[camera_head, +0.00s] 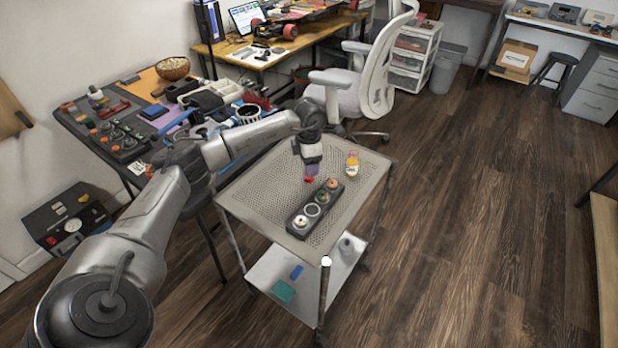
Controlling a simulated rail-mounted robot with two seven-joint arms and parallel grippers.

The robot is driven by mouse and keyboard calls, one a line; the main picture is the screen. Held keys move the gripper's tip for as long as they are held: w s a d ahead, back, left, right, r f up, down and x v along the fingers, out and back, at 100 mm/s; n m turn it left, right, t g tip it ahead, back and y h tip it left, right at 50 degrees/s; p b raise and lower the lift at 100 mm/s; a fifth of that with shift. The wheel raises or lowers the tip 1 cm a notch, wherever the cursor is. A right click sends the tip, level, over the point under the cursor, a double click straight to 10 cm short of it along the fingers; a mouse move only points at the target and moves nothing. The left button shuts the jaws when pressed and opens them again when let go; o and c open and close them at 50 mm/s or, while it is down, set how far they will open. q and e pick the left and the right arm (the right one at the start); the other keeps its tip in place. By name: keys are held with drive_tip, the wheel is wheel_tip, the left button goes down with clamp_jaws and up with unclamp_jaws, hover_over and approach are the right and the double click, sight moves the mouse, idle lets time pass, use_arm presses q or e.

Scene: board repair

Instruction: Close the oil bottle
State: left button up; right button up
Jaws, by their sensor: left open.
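A small bottle with a yellow-orange body and pale label (352,165) stands upright on the perforated top of the cart (262,192), near its far right side. It looks like the oil bottle; its top is too small to tell whether a cap is on it. My left gripper (309,174) points down over the cart, left of the bottle and apart from it. It is open. A small red piece (308,180), possibly a cap, shows at its fingertips; I cannot tell whether it touches them. My right gripper is not in view.
A dark tray with several round parts (314,208) lies on the cart just in front of the gripper. A white office chair (362,85) stands behind the cart. A cluttered workbench (128,125) is at left. The cart's left surface is clear.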

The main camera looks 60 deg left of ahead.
sight(309, 178)
use_arm(q)
drive_tip(key=shift+f+b, duration=0.95)
drive_tip(key=shift+f, duration=1.7)
drive_tip(key=c, duration=1)
drive_tip(key=shift+r, duration=0.2)
